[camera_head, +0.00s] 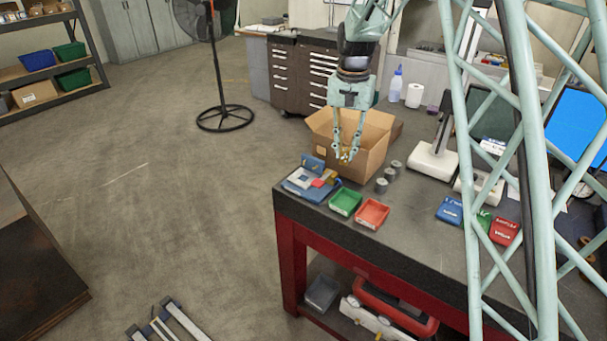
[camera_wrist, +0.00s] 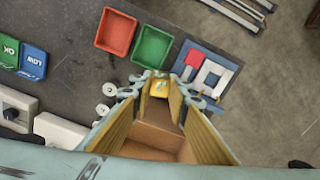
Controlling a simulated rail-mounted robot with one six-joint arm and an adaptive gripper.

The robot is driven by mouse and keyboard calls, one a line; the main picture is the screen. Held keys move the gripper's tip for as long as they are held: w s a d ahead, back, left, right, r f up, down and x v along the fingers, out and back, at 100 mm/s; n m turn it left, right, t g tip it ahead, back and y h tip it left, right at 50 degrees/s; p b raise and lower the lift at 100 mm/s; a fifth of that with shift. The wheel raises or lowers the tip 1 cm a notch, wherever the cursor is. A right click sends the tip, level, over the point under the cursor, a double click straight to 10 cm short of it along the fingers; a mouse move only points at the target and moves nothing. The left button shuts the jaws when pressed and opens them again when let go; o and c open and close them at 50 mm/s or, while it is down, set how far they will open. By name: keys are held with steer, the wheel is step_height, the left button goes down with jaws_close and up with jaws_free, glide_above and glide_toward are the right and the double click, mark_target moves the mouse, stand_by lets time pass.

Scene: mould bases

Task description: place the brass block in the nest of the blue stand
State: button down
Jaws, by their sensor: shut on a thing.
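My gripper (camera_head: 346,155) is shut on the small brass block (camera_head: 343,159), held between the fingertips in front of the open cardboard box. In the wrist view the brass block (camera_wrist: 159,88) shows yellow between the fingertips of my gripper (camera_wrist: 160,84). The blue stand (camera_head: 291,189) sits at the table's left corner, left of and below the gripper in the head view. In the wrist view the blue stand (camera_wrist: 229,69) carries a pale square frame (camera_wrist: 210,78) and a red piece (camera_wrist: 193,59). The block is apart from the stand.
A green tray (camera_head: 345,201) and a red tray (camera_head: 372,212) lie beside the stand. The cardboard box (camera_head: 365,160) stands behind the gripper. Several grey cylinders (camera_head: 381,186) stand to the right. The table's left edge is close to the stand.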

steer(key=w+a+f+m+p, duration=0.1)
steer(key=w+a+p, duration=0.2)
steer(key=a, duration=0.3)
steer(key=w+a+f+m+p, duration=0.1)
steer(key=w+a+m+p, duration=0.1)
steer(key=a, duration=0.5)
steer(key=shift+w+a+p, duration=0.3)
steer(key=shift+w+p, duration=0.2)
steer(key=shift+w, duration=0.2)
steer(key=shift+f, duration=0.25)
glide_above(303, 179)
steer(key=shift+s+d+f+p, duration=0.1)
steer(key=shift+f+p, duration=0.2)
steer(key=shift+f, duration=2.7)
steer(key=shift+f, duration=1.85)
steer(key=shift+f, duration=0.2)
steer(key=c, duration=2.5)
jaws_free()
